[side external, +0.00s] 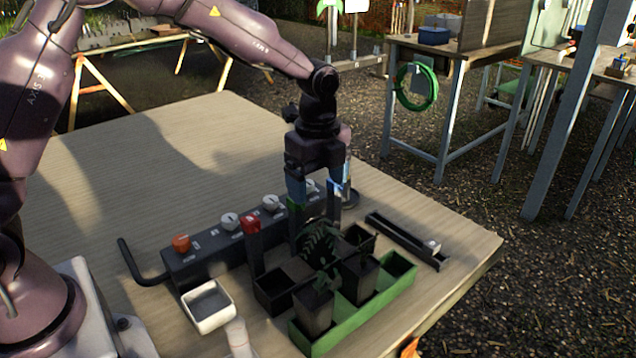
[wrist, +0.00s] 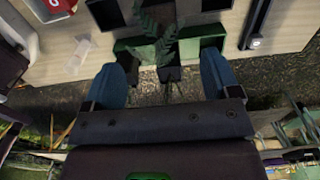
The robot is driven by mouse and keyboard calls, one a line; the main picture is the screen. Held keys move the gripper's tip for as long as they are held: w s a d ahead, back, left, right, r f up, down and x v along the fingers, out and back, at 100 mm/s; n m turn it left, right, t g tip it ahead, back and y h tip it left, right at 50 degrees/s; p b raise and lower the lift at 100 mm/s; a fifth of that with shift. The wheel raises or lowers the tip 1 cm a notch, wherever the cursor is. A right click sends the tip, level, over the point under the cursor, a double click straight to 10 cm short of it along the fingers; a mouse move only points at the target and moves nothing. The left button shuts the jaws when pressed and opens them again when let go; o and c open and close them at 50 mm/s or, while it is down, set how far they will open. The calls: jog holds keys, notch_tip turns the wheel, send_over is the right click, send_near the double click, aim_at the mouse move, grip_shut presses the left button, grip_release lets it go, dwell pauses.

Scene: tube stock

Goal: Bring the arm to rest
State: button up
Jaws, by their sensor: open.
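My gripper (side external: 317,197) hangs over the table, close above the green tray's back side in the side view. In the wrist view its two blue fingers (wrist: 168,72) are spread apart, with plants showing beyond the gap and nothing clearly held between them. A green tray (side external: 352,331) holds several dark square pots, some with leafy plants (side external: 326,262). The plants also show in the wrist view (wrist: 155,25). One dark pot (side external: 315,308) with a plant stands at the tray's front. Whether a finger touches a leaf or pot, I cannot tell.
A dark box with knobs (side external: 210,262) and a red-topped post (side external: 251,225) stand left of my gripper. A white square dish (side external: 209,305) is in front of the box. A dark rail (side external: 408,240) lies at right. The table's back left (side external: 150,150) is clear.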

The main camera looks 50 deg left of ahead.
jog(key=shift+s+f+n, duration=0.2)
jog(key=shift+n, duration=0.8)
jog(key=s+a+r+n+t, duration=0.1)
jog(key=s+r+n+t, duration=0.1)
jog(key=s+r+n, duration=0.5)
jog(key=s+a+r+n+t, duration=0.2)
jog(key=s+r+n, duration=0.6)
jog(key=s, duration=0.9)
jog(key=shift+a+n+t, duration=0.25)
jog(key=shift+n+t, duration=0.25)
jog(key=shift+t, duration=0.3)
